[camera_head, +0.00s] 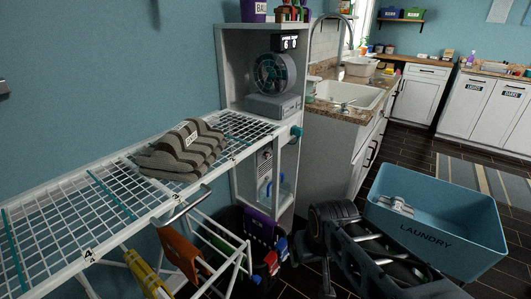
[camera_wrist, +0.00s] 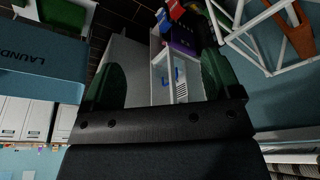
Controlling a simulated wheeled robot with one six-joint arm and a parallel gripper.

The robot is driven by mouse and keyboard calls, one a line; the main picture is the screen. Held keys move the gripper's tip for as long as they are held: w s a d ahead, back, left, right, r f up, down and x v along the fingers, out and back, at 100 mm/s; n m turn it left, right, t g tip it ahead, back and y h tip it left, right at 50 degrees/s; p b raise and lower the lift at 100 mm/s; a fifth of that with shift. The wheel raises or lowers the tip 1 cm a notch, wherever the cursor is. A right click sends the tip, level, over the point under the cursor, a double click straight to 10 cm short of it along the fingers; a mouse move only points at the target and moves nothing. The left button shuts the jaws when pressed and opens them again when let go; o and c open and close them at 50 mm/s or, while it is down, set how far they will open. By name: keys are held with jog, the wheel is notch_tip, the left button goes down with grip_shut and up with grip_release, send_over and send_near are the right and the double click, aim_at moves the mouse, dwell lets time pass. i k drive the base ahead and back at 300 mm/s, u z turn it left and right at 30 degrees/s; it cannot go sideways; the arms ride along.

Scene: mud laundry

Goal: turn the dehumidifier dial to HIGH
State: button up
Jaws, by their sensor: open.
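A white upright unit with a dark grille (camera_head: 264,160), possibly the dehumidifier, stands in the lower bay of the white shelf unit (camera_head: 224,75), below the fan. It is partly hidden by the drying rack, and I cannot make out a dial or its setting. My gripper (camera_head: 335,215) is in front of and to the right of the shelf unit, apart from it. In the wrist view my gripper (camera_wrist: 162,65) has its two dark green fingers spread apart, with nothing between them. The white shelf's lower part shows beyond the fingers there.
A white drying rack (camera_head: 70,205) with folded striped towels (camera_head: 183,148) spans the left. A blue laundry basket (camera_head: 435,225) stands at right. A fan (camera_head: 275,75) sits in the upper shelf bay. A sink counter (camera_head: 345,95) is behind. Dark floor shows between basket and cabinets.

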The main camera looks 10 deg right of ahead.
aim_at(266, 155)
jog(key=z, duration=0.05)
jog(key=k, duration=0.6)
jog(key=z, duration=0.5)
jog(key=i, duration=1.55)
jog(key=u, duration=0.85)
